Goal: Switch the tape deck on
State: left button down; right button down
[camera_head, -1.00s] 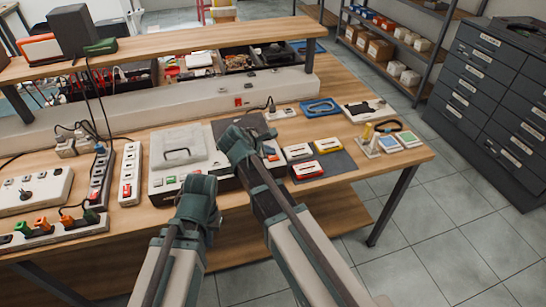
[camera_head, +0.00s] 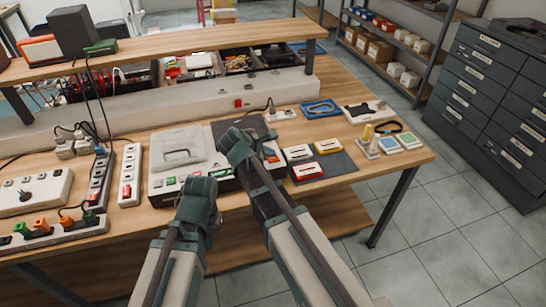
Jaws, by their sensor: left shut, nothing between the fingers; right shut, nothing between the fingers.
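The tape deck (camera_head: 157,184) is a pale, flat unit on the workbench, with a clear-looking lid with a dark handle (camera_head: 178,154) on top and a row of coloured buttons along its front. My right gripper (camera_head: 232,142) is shut and empty over the deck's right part, hiding some of it. My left gripper (camera_head: 200,186) is shut and empty at the deck's front edge, hiding part of the front. I cannot tell whether either gripper touches the deck, or which control is its power switch.
Several cassettes (camera_head: 308,171) lie on a dark mat right of the deck. Power strips (camera_head: 129,175) with plugs and cables stand to the left. A raised shelf (camera_head: 180,66) runs behind. A dark drawer cabinet (camera_head: 495,105) stands right of the bench, past open floor.

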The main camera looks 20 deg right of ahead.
aim_at(270, 160)
jog(key=shift+r+p, duration=0.4)
jog(key=shift+r, duration=0.25)
jog(key=shift+r, duration=0.1)
notch_tip(270, 160, up, 6)
jog(key=p, duration=0.6)
jog(key=s+a+f+m+g+y, duration=0.3)
jog(key=s+a+m, duration=0.3)
jog(key=s, duration=0.5)
jog(key=s+a+f+m+g+y, duration=0.2)
jog(key=s+a+m, duration=0.4)
jog(key=s, duration=0.6)
jog(key=shift+s+f+m+g+y, duration=0.3)
jog(key=shift+f+m+g+y, duration=0.15)
jog(key=shift+f, duration=0.45)
